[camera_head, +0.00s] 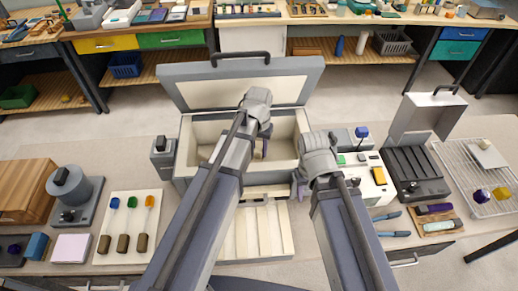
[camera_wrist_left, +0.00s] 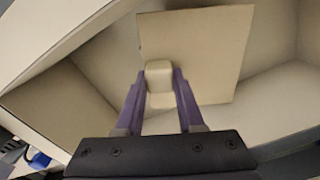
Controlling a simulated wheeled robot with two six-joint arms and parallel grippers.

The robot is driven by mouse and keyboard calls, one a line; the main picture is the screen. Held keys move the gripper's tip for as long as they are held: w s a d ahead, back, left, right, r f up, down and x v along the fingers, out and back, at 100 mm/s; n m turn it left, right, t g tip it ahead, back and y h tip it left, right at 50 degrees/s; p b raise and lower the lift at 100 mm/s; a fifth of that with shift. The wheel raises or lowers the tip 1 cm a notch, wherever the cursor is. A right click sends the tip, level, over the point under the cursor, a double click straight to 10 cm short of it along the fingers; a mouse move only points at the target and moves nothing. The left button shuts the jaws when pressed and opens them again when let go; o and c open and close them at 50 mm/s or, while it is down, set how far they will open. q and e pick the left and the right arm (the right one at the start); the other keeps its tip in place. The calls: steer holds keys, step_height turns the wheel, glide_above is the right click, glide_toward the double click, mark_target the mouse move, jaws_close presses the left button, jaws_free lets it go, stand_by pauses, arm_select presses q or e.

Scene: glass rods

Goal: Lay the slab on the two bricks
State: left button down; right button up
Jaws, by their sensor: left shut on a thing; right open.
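My left gripper (camera_head: 264,155) reaches down into the open cream-lined box (camera_head: 180,165), and its fingers are mostly hidden by my arm in the head view. In the left wrist view its purple fingers (camera_wrist_left: 160,85) are shut on the pale knob of the slab (camera_wrist_left: 205,45), a flat cream square. The slab is inside the box, with cream walls around it. I cannot make out the two bricks in either view, nor tell whether the slab touches anything below. My right gripper (camera_head: 300,190) is open and empty at the box's front right corner.
The box's lid (camera_head: 240,85) stands open at the back. A slotted tray (camera_head: 255,235) lies in front of the box. A wire rack (camera_head: 475,180) and a dark grooved case (camera_head: 415,175) are on the right.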

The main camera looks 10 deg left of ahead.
arm_select(q)
steer(key=shift+f+b, duration=0.7)
steer(key=shift+c, duration=2.2)
jaws_free()
steer(key=shift+r, duration=0.15)
step_height(320, 180, up, 8)
steer(key=p, duration=0.8)
